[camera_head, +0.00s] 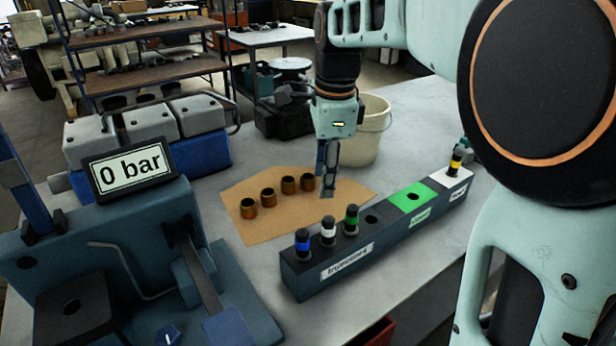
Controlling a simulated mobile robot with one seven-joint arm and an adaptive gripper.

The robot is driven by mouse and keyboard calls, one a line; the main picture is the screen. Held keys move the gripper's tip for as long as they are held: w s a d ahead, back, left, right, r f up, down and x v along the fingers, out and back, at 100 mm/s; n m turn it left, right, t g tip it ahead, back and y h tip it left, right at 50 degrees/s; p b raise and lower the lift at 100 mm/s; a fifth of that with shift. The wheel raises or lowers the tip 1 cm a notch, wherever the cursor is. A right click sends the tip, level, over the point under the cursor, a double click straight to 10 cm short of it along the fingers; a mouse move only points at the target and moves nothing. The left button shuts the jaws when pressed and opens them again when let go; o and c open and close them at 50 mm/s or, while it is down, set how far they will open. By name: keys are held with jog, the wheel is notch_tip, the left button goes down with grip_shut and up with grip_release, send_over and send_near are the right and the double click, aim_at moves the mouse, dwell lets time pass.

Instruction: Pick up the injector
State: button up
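A long dark rack (375,240) on the bench carries a label reading "Injectors". Three dark injectors stand upright in its left part: one with a blue band (303,245), one with a white band (328,231) and one with a green band (351,220). An empty hole is right of the green-banded one. A yellow-banded injector (454,165) stands in the white section at the far right end. My gripper (327,191) points down above the brown sheet, behind the rack and apart from the injectors. Its fingers look close together, but their gap is unclear.
Several copper-coloured sleeves (268,197) stand on the brown sheet (236,212). A test stand with a "0 bar" display (129,171) fills the left front. A white bucket (367,135) stands behind my gripper. Bare bench lies right of the bucket.

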aim_at(327, 231)
jog(key=shift+s+d+f+m+g+h, duration=0.15)
jog(key=shift+s+d+f+g, duration=0.2)
jog(key=shift+s, duration=0.2)
jog(key=shift+s+d+f+m+g+h, duration=0.15)
jog(key=shift+s+d+f+g, duration=0.15)
jog(key=shift+s, duration=0.25)
jog(key=f, duration=0.5)
jog(key=shift+s, duration=0.2)
jog(key=shift+s+a+f, duration=0.1)
jog(key=shift+s+f, duration=0.05)
jog(key=shift+f, duration=1.3)
jog(key=shift+s+a+f, duration=0.1)
jog(key=shift+s+f, duration=0.05)
jog(key=shift+f, duration=1.3)
jog(key=shift+c, duration=0.6)
grip_shut()
